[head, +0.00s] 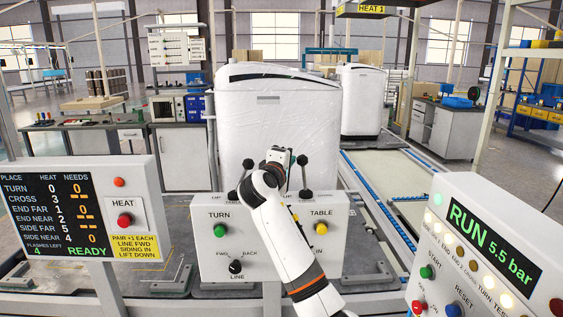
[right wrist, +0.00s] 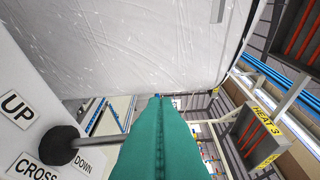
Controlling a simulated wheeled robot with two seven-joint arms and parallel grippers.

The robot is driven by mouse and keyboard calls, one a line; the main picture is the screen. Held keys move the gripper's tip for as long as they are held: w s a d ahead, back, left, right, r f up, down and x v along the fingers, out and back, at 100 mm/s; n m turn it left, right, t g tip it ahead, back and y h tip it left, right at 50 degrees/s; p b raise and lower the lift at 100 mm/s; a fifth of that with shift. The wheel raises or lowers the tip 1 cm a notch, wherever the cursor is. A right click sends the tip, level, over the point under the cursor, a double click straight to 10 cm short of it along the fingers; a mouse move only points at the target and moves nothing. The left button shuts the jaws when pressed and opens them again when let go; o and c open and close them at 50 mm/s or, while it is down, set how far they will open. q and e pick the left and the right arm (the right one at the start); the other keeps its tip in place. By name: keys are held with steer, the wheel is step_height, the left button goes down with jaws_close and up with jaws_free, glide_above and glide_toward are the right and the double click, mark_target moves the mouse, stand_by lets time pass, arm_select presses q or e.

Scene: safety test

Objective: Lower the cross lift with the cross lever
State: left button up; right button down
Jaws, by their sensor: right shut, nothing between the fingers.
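In the right wrist view a lever with a black ball knob (right wrist: 62,145) stands by the CROSS label (right wrist: 35,167), with UP on its left and DOWN on its right. My right gripper (right wrist: 160,97) is shut and empty, its teal fingers to the right of this knob, apart from it in the picture. In the head view the control box (head: 207,262) carries a left lever (head: 248,163) and a right lever (head: 304,161). My right gripper (head: 288,158) is between them, above the box. My arm hides part of the labels. The left gripper is out of view.
A white wrapped unit (head: 265,115) stands right behind the box. The box front has TURN and TABLE buttons and a LINE knob (head: 236,266). A display panel (head: 140,190) stands left, reading READY; a RUN 5.5 bar console (head: 480,200) stands right.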

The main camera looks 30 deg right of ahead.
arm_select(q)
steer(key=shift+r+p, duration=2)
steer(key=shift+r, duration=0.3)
arm_select(e)
steer(key=s+d+r+m+y, duration=0.1)
steer(key=s+d+m+y, duration=0.1)
steer(key=d+m, duration=0.3)
steer(key=shift+s+d+y, duration=0.25)
steer(key=shift+s+y, duration=0.05)
steer(key=shift+s, duration=0.4)
